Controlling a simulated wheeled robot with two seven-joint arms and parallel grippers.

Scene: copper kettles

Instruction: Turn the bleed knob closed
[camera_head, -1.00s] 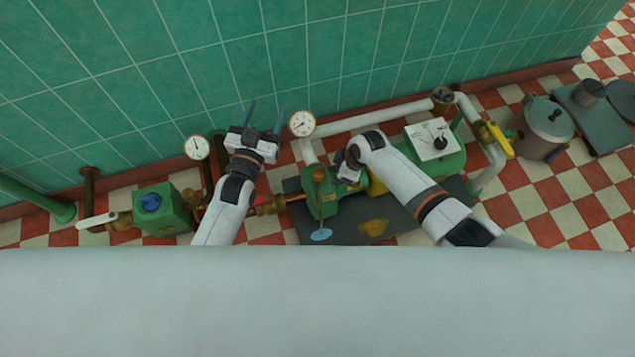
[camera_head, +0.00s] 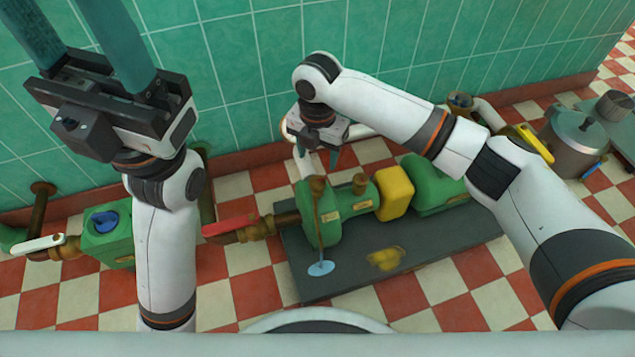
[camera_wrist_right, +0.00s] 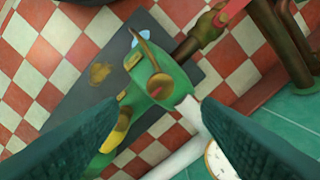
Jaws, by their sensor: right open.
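The green pump (camera_head: 318,220) stands on a dark base plate (camera_head: 440,255). Brass caps sit on it: one (camera_head: 317,184) at the top of a thin rod, another (camera_head: 360,183) to its right. I cannot tell for sure which part is the bleed knob. A blue knob (camera_head: 104,221) sits on a green box at the left. My right gripper (camera_head: 318,152) is open and empty above and behind the pump, fingers down. In the right wrist view, a brass cap (camera_wrist_right: 160,86) shows beyond the open fingers (camera_wrist_right: 160,106). My left gripper (camera_head: 76,30) is open, raised at upper left.
A red lever (camera_head: 231,225) and a white lever (camera_head: 40,243) sit on the pipework left of the pump. A gauge (camera_wrist_right: 217,160) shows in the right wrist view. The tiled wall (camera_head: 240,60) is close behind. A metal pot (camera_head: 573,138) stands at far right.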

